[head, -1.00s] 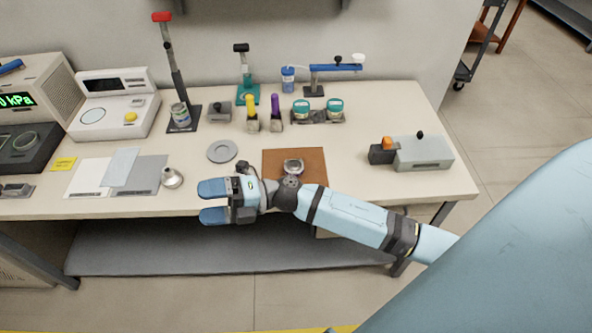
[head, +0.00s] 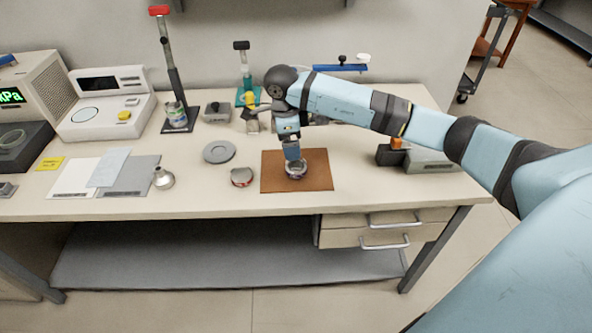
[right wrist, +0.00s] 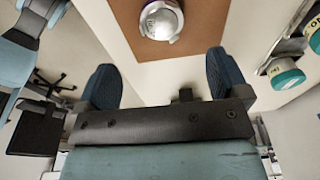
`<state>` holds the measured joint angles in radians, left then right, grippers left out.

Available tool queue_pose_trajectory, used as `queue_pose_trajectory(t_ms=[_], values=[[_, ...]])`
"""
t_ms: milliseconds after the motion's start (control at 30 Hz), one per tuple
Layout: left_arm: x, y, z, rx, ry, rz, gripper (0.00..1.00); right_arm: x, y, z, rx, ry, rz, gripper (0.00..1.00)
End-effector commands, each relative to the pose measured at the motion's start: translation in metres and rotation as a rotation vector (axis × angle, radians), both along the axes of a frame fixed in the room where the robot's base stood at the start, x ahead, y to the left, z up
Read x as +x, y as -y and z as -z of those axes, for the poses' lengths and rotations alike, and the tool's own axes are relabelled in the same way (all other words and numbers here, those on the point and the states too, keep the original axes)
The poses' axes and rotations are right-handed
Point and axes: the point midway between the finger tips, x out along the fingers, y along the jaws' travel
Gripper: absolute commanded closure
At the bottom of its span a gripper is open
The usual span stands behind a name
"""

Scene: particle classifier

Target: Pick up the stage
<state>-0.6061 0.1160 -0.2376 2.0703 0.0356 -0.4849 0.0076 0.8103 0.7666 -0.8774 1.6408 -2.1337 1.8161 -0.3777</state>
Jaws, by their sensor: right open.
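A round silvery metal part (head: 296,172), which may be the stage, sits on the brown mat (head: 317,180). It also shows at the top of the right wrist view (right wrist: 161,20), partly cut off by the frame edge. A second round metal part with a reddish rim (head: 241,177) lies on the table just left of the mat. My right gripper (head: 292,155) points down over the part on the mat, partly covering it. In the right wrist view its fingers (right wrist: 162,75) are wide apart and empty, with the part beyond the tips. My left gripper is out of view.
A grey disc (head: 219,152) and a small metal funnel-like piece (head: 163,179) lie to the left. Teal-lidded jars (right wrist: 287,75) show in the right wrist view. A grey block (head: 432,160) stands to the right. The table front by the mat is clear.

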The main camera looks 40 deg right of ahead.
Motion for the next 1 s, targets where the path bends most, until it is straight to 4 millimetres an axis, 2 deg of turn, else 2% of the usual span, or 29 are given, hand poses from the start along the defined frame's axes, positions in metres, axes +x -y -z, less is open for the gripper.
queue_pose_trajectory(t_ms=[33,133,467,733,1000], values=[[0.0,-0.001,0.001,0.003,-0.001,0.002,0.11,-0.002,0.001,0.011,0.0,-0.004,0.0,0.07],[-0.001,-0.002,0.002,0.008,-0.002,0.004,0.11,-0.002,0.002,0.027,0.002,-0.003,0.0,0.07],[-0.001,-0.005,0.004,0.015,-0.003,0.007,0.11,-0.003,0.005,0.05,0.003,-0.002,-0.001,0.07],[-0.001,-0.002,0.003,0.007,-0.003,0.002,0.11,-0.004,0.011,0.089,0.004,-0.002,0.0,0.07],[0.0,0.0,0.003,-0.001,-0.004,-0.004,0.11,-0.003,0.011,0.093,0.004,0.001,-0.001,0.07]])
